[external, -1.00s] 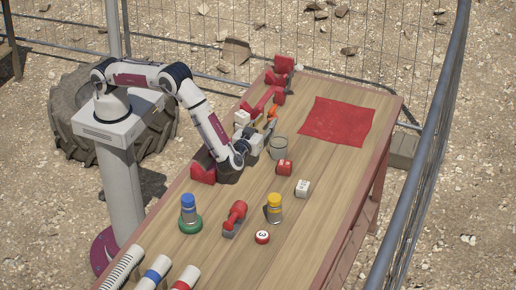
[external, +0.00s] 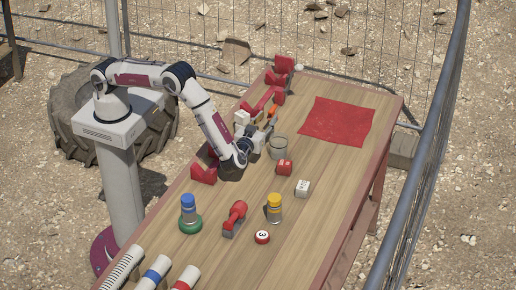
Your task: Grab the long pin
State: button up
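My gripper (external: 264,131) is low over the left side of the wooden table, beside a glass-like cup (external: 278,148) and close to a group of red holders. Its fingers are small and partly hidden by my wrist, so I cannot tell whether they are open or shut. An orange-tipped thing (external: 272,112) lies just beyond the fingers. I cannot make out for sure which thing is the long pin.
Red holders (external: 204,174) stand along the left edge. A red cloth (external: 337,121) lies far right.

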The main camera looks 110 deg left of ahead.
aim_at(272, 112)
jog(key=shift+a, duration=0.15)
jog(key=shift+w+a+r, duration=0.15)
jog(key=shift+a+r, duration=0.05)
jog(key=shift+a, duration=1.05)
jog(key=shift+w+a+r, duration=0.15)
jog(key=shift+a, duration=1.1)
grip_shut()
